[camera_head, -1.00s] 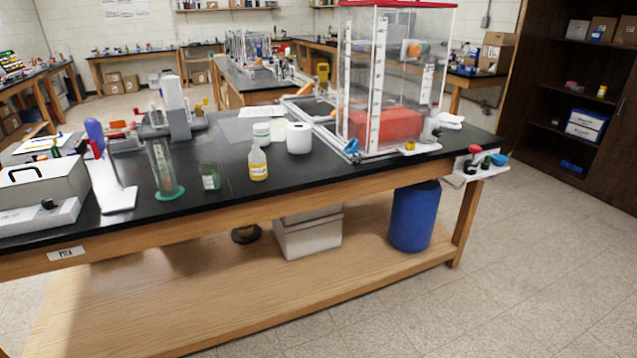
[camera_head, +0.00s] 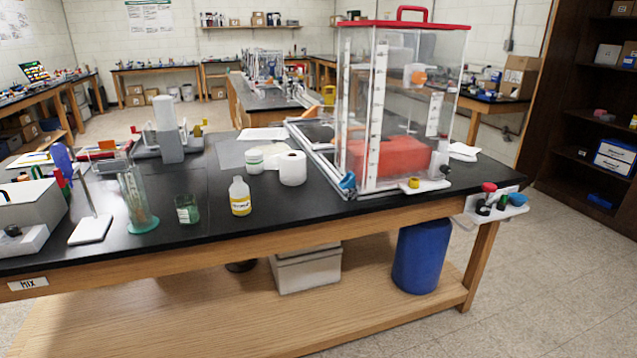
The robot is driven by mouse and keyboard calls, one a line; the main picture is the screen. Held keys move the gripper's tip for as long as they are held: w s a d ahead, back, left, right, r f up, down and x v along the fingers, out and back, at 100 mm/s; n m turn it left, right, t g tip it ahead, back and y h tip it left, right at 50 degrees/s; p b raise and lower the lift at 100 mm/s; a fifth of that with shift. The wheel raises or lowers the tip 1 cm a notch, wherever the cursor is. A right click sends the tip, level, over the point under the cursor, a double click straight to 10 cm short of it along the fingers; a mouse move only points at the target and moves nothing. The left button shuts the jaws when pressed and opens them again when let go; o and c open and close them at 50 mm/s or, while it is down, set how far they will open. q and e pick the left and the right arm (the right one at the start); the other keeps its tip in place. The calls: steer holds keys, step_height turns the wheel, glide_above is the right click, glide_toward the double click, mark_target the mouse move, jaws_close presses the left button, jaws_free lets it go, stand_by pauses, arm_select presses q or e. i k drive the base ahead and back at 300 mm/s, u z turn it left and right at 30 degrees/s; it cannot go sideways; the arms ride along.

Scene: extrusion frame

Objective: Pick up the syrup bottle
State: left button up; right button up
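A small translucent bottle (camera_head: 240,197) with a white cap, yellow lower part and pale label stands upright near the front edge of the black bench top (camera_head: 205,228). It is the thing that best fits the syrup bottle, but its label is too small to read. Nothing touches it. Neither of my grippers is in view.
A green glass jar (camera_head: 187,209) stands left of the bottle and a white roll (camera_head: 292,168) stands behind it to the right. A tall cylinder (camera_head: 137,199) is further left. A large clear box (camera_head: 398,120) fills the bench's right. Bench top right in front of the bottle is clear.

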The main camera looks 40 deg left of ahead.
mark_target(240, 198)
steer(key=z, duration=0.1)
steer(key=i, duration=1.6)
steer(key=u, duration=0.5)
steer(key=i, duration=0.85)
steer(key=u, duration=1.55)
steer(key=i, duration=0.7)
steer(key=u, duration=0.65)
